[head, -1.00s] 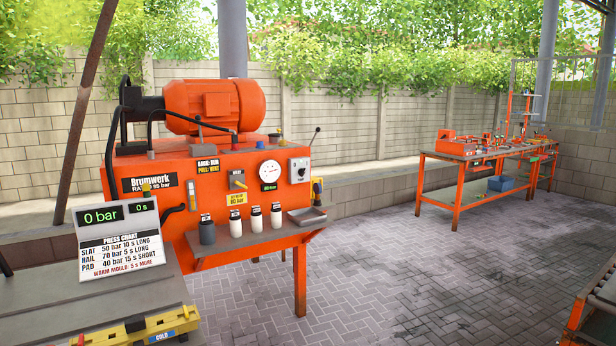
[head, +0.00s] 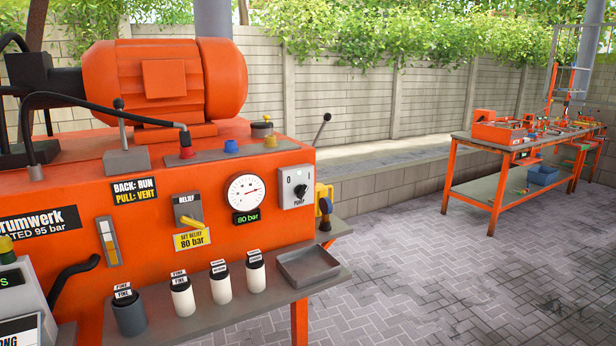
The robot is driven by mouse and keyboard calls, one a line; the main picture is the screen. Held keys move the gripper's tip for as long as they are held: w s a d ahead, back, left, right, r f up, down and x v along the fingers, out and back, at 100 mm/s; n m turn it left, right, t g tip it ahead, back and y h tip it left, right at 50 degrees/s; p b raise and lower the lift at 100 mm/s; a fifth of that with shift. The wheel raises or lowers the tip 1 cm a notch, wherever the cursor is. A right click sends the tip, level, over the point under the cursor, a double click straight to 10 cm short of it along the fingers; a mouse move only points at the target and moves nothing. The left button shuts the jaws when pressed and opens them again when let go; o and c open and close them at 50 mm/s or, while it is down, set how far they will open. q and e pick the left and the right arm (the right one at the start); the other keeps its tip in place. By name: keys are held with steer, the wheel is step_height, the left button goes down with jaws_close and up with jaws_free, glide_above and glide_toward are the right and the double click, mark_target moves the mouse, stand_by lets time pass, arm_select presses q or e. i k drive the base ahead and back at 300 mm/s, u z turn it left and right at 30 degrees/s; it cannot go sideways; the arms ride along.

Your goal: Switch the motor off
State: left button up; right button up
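The orange motor (head: 165,82) sits on top of the orange hydraulic power unit (head: 150,225). A grey rotary switch (head: 296,188) marked 0, I and PUMP is on the unit's front face at the right. Its black knob is small and its exact setting is hard to tell. Neither of my grippers is in the head view.
A shelf (head: 215,305) along the unit's front holds several labelled jars and a grey tray (head: 308,266). A lever (head: 321,130) rises behind the switch. The paved floor to the right is clear up to an orange workbench (head: 470,190).

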mark_target(300, 191)
steer(key=i, duration=1.4)
steer(key=z, duration=2.6)
steer(key=k, duration=0.3)
steer(key=u, duration=2.45)
